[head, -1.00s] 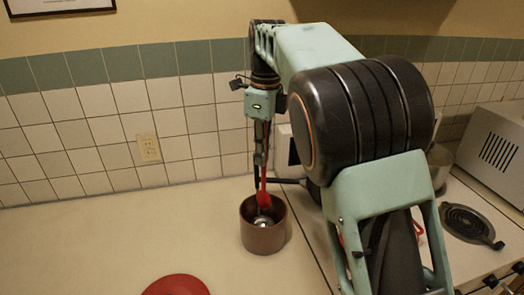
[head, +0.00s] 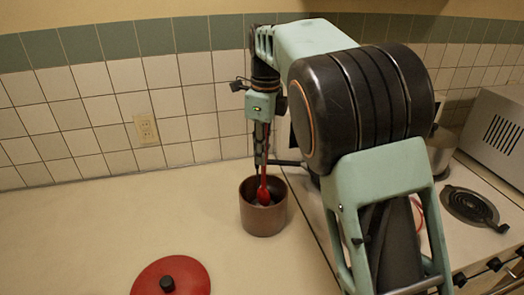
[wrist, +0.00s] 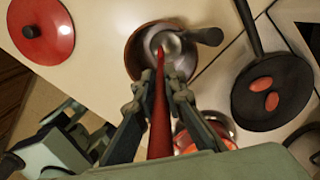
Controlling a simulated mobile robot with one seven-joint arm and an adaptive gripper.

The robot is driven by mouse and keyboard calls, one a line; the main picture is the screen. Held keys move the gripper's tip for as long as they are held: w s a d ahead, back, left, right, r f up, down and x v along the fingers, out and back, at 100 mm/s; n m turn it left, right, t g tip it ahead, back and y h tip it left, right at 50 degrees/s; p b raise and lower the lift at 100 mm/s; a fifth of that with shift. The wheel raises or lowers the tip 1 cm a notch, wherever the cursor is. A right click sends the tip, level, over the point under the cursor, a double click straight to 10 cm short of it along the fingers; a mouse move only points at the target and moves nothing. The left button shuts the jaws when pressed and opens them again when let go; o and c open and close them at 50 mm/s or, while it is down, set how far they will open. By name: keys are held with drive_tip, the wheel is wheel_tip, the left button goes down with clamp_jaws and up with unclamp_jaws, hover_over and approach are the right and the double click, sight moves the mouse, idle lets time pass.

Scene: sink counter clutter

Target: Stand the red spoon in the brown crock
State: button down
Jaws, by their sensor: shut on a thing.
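The red spoon (head: 263,190) hangs upright, bowl end down, from my gripper (head: 261,158). The brown crock (head: 263,218) stands on the counter directly below, and the spoon's lower end is at or just inside its mouth. In the wrist view, my gripper (wrist: 157,88) is shut on the red spoon (wrist: 158,120), which points toward the crock's opening; the brown crock (wrist: 133,52) is partly hidden behind the spoon and fingers. A metal utensil with a dark handle (wrist: 207,36) is in the crock, its handle reaching over the rim. The spoon's exact depth is unclear.
A red lid with a black knob (head: 172,278) lies on the counter at front left. A dark pan (wrist: 272,95) holding red pieces is beside the crock on the stove side. A stove coil (head: 470,205) is at right. The counter left of the crock is clear.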

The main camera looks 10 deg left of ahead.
drive_tip(key=c, duration=1.9)
unclamp_jaws()
drive_tip(key=shift+c, duration=0.2)
drive_tip(key=r, duration=1.2)
drive_tip(key=shift+d, duration=0.25)
